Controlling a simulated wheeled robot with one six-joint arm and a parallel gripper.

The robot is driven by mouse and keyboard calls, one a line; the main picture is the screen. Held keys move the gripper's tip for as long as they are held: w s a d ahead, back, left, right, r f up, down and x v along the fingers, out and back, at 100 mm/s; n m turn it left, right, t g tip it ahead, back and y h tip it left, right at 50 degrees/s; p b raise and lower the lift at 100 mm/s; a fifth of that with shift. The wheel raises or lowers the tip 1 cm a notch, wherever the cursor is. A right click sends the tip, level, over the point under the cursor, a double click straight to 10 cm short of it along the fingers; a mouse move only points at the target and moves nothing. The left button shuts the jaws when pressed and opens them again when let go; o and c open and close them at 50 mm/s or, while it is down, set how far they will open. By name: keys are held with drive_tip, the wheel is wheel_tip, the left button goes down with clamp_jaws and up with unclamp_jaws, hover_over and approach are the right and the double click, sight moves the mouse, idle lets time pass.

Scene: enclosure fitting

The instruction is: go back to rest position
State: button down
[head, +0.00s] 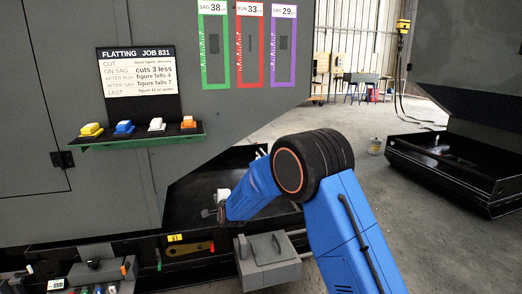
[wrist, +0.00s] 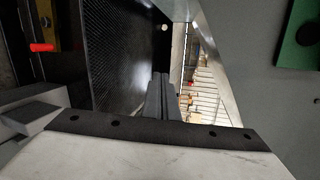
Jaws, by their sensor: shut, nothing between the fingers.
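My gripper (wrist: 160,82) shows in the wrist view as two dark grey fingers, shut together with nothing between them. In the head view my blue arm bends over at a black joint and reaches down to the left. Its far end is in the recess under the grey machine (head: 110,175), and the fingers (head: 208,212) there are small and partly hidden by the arm. No marker of a rest position shows.
A green-edged shelf (head: 145,141) holds yellow, blue, white and orange blocks under a job sign (head: 139,72). A grey box (head: 268,260) stands below the arm. A dark tray (head: 455,170) is at right. Concrete floor lies open between.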

drive_tip(key=s+d+r+n+g+h, duration=0.1)
drive_tip(key=s+d+r+n, duration=0.1)
drive_tip(key=s+d+r, duration=0.4)
drive_tip(key=s+d+r+n+g, duration=0.15)
drive_tip(key=d+r, duration=0.25)
drive_tip(key=d, duration=0.4)
drive_tip(key=s+d+r+n+h, duration=0.1)
drive_tip(key=s+d+r+n, duration=0.1)
drive_tip(key=s+d+r, duration=0.4)
drive_tip(key=s+d+r+n+g+h, duration=0.1)
drive_tip(key=s+d+r+n+g, duration=0.2)
drive_tip(key=s+d, duration=1.25)
drive_tip(key=s+d+f+n+g+h, duration=0.1)
drive_tip(key=s+d, duration=0.3)
drive_tip(key=s, duration=0.6)
drive_tip(key=s+d+f+n+g+h, duration=0.1)
drive_tip(key=s+d+f+n, duration=0.2)
drive_tip(key=s, duration=0.8)
drive_tip(key=s+d+f+n+g, duration=0.1)
drive_tip(key=s+d+f+n, duration=0.1)
drive_tip(key=s+d, duration=0.4)
drive_tip(key=s+f, duration=0.1)
drive_tip(key=s, duration=0.4)
drive_tip(key=shift+h, duration=0.4)
drive_tip(key=shift+d+r+n, duration=0.1)
drive_tip(key=shift+d+n, duration=0.05)
drive_tip(key=shift+n, duration=0.1)
